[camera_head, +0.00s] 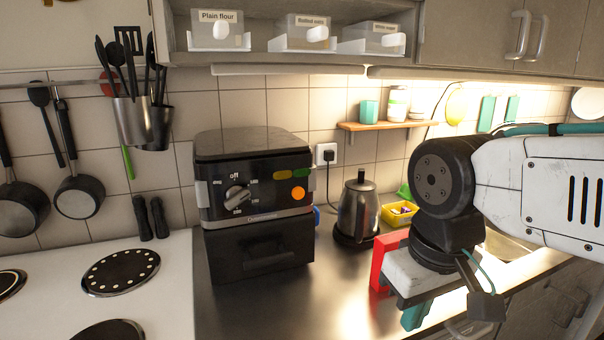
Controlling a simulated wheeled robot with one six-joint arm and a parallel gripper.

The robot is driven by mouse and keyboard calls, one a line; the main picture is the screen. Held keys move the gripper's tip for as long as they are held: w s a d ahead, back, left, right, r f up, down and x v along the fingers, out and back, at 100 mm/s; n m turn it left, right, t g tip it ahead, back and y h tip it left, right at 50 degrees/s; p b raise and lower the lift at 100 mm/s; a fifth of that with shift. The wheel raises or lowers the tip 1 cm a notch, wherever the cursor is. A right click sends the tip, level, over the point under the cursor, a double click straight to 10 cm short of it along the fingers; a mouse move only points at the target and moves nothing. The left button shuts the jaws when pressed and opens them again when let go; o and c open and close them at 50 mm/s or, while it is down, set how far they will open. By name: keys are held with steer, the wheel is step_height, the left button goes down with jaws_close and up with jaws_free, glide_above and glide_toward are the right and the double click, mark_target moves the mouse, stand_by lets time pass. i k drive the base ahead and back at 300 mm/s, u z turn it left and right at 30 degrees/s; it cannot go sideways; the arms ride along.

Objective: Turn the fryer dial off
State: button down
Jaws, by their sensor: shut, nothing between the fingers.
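The black fryer (259,226) stands on the counter left of centre, with its front facing me. Its round dial (237,195) sits on the upper front panel, with "off" marked above it. The dial's grip bar is tilted from upper right to lower left, not upright under "off"; which end points is too small to tell. An orange round light (298,193) glows right of the dial. My gripper (390,285) is at the right, over the counter and well apart from the fryer. It is shut and empty; its red and teal parts show, but the fingertips are unclear.
A kettle (358,209) stands between the fryer and my arm, with a yellow tub (400,213) beside it. The hob (120,271) lies left. A wall cabinet (480,35) overhangs the counter. The counter before the fryer is clear.

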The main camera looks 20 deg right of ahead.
mark_target(236, 194)
steer(key=u, duration=1.75)
steer(key=k, duration=0.8)
steer(key=z, duration=1.3)
steer(key=i, duration=0.5)
steer(key=u, duration=0.05)
